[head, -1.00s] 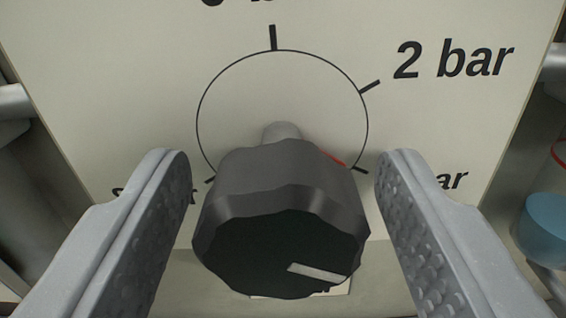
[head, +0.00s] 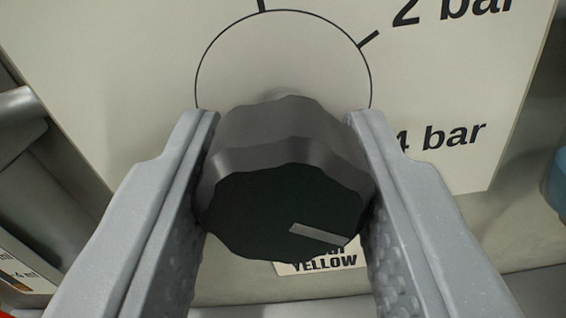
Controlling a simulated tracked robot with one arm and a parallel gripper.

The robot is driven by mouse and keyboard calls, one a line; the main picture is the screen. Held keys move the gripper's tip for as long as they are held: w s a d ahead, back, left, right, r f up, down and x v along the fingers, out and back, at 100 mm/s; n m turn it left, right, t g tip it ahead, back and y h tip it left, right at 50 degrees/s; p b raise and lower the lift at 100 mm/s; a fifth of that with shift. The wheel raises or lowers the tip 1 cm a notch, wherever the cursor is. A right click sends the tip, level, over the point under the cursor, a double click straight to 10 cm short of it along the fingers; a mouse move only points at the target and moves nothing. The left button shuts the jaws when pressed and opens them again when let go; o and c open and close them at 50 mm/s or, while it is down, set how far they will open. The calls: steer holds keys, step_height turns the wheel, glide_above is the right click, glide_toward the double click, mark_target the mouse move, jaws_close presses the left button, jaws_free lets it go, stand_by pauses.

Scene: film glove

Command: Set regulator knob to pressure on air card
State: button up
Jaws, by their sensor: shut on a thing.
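The regulator knob (head: 270,205) is black with a fluted edge and a pale pointer line on its face. The line points to the lower right of the picture, roughly toward the 4 bar side. My gripper (head: 282,135) is shut on the knob, one grey finger on each side. Behind it is the cream dial plate (head: 130,80) with a black circle, tick marks, "2 bar" at upper right and "4 bar" at right. The knob hides the lower part of the circle. A small card (head: 335,262) below the knob reads "YELLOW"; its upper line is mostly covered.
A grey pipe (head: 20,110) runs at the left edge of the plate. A blue rounded thing (head: 557,182) shows at the right edge. A label with coloured marks (head: 22,272) is at lower left. A pale surface lies below the plate.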

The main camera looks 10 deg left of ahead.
steer(key=m+b, duration=0.1)
steer(key=m, duration=0.4)
steer(key=shift+r, duration=0.1)
steer(key=m+b, duration=0.2)
steer(key=m, duration=0.2)
steer(key=shift+m+b, duration=0.4)
steer(key=shift+m, duration=0.2)
steer(key=shift+d+m, duration=0.1)
steer(key=shift+m, duration=0.2)
steer(key=o, duration=1)
steer(key=shift+c, duration=0.2)
steer(key=shift+s, duration=0.15)
